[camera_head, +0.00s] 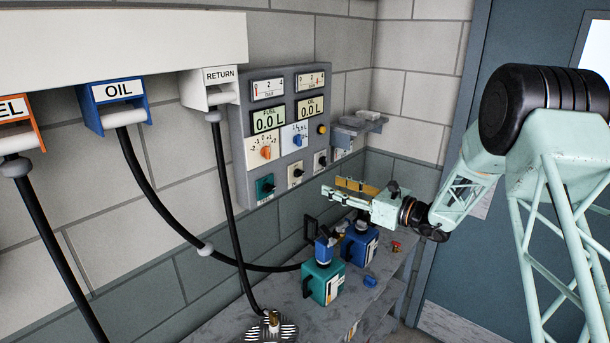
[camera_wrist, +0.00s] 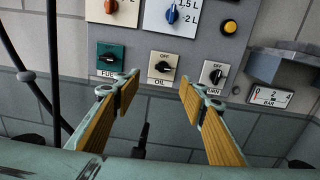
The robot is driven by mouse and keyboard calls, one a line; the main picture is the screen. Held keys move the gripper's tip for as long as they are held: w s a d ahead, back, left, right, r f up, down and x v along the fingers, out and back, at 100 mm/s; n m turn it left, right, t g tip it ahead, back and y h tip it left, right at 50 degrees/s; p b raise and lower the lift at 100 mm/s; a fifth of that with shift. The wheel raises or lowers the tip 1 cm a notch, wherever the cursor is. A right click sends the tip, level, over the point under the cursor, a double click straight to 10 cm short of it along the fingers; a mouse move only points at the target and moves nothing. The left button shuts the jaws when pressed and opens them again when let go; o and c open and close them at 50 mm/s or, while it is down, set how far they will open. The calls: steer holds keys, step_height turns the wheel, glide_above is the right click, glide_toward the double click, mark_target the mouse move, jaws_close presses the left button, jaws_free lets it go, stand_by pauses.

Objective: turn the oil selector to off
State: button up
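The oil selector (camera_wrist: 163,66) is a black knob on a cream plate marked OFF at the top and OIL below. Its grip appears to lie roughly sideways, not up at OFF; the pointing end is too small to tell. It also shows low on the grey panel in the head view (camera_head: 296,173). My gripper (camera_wrist: 158,88) is open and empty, with yellow-padded fingers spread either side below the oil selector in the wrist view. In the head view my gripper (camera_head: 334,188) is in front of the panel, apart from the knobs.
A green FUEL selector (camera_wrist: 110,57) is left of the oil selector and a RETURN selector (camera_wrist: 214,75) right. Above are an orange knob (camera_head: 266,152), a blue knob (camera_head: 298,139) and a yellow button (camera_head: 322,129). Cans (camera_head: 323,277) stand on the bench below; hoses hang left.

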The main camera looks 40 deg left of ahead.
mark_target(301, 175)
steer(key=shift+w+a+f+m, duration=0.25)
steer(key=shift+a+f+m, duration=0.05)
steer(key=shift+f, duration=0.1)
steer(key=shift+a+p, duration=1.2)
steer(key=shift+a, duration=5.7)
steer(key=shift+w, duration=0.1)
steer(key=c, duration=0.9)
